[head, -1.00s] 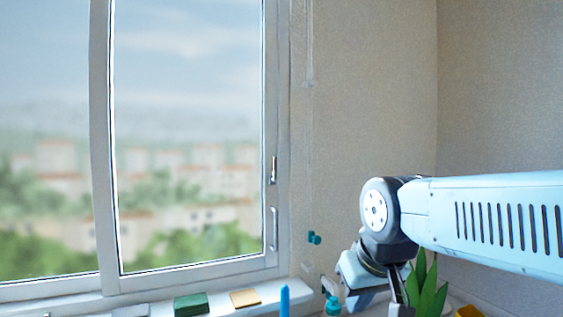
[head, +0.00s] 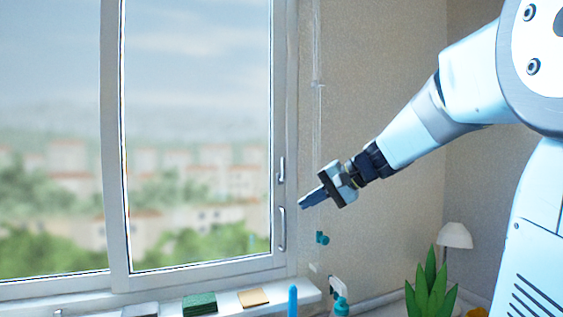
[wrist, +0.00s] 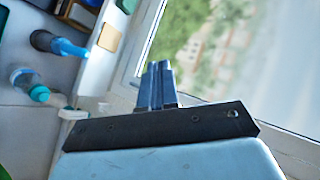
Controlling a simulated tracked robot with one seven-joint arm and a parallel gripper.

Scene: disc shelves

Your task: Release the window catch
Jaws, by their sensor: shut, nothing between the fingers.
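The window (head: 195,130) has a white frame. On its right stile is a small upright catch (head: 281,170), with a longer curved handle (head: 282,229) just below it. My gripper (head: 302,203) is shut and empty. In the head view it points left, a little to the right of the catch and handle, and appears apart from both. In the wrist view my gripper (wrist: 158,68) shows its fingers together, pointing towards the window frame (wrist: 130,75). I cannot make out the catch in the wrist view.
The sill (head: 240,311) carries a green block (head: 199,304) and a tan block (head: 253,298). A blue bottle (head: 293,300) and a teal-capped bottle (head: 341,307) stand by it. A plant (head: 430,290) and a white lamp (head: 455,236) are at lower right. A cord (head: 317,120) hangs beside the window.

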